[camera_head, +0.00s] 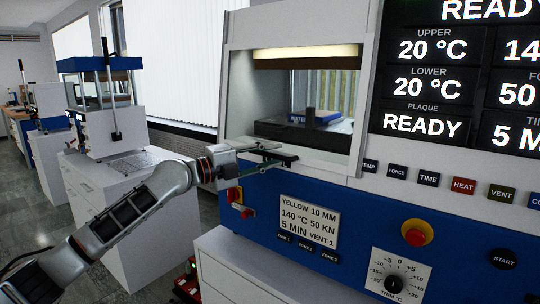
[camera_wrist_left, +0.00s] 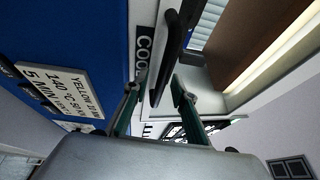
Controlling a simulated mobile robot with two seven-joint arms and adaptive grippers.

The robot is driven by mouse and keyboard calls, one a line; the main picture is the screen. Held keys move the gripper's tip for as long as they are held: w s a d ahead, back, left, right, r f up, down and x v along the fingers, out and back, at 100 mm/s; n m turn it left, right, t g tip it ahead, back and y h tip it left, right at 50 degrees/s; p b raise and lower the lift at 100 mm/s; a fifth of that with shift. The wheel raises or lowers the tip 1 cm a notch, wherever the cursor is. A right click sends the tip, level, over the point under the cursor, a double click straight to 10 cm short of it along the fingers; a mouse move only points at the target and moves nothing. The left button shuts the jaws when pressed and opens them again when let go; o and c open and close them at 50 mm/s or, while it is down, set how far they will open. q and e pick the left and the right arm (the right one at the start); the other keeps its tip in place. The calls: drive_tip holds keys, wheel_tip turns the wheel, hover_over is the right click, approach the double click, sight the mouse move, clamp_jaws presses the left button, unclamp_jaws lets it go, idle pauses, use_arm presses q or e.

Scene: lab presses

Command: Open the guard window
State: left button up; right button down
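The guard window (camera_head: 300,100) is on the front of the large press, with the lit chamber showing through it. I cannot make out how far its pane is raised or lowered. A dark bar handle (camera_head: 280,154) is at its lower edge, and it also shows in the left wrist view (camera_wrist_left: 170,50). My left gripper (camera_head: 266,157) is at this handle with its fingers apart. In the left wrist view the handle lies between the lines of the two fingertips (camera_wrist_left: 155,90). Contact is not clear. My right gripper is not in view.
A blue item (camera_head: 318,118) lies on the dark plate inside the chamber. A smaller press (camera_head: 105,120) stands on a white cabinet at left.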

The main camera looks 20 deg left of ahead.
use_arm(q)
clamp_jaws()
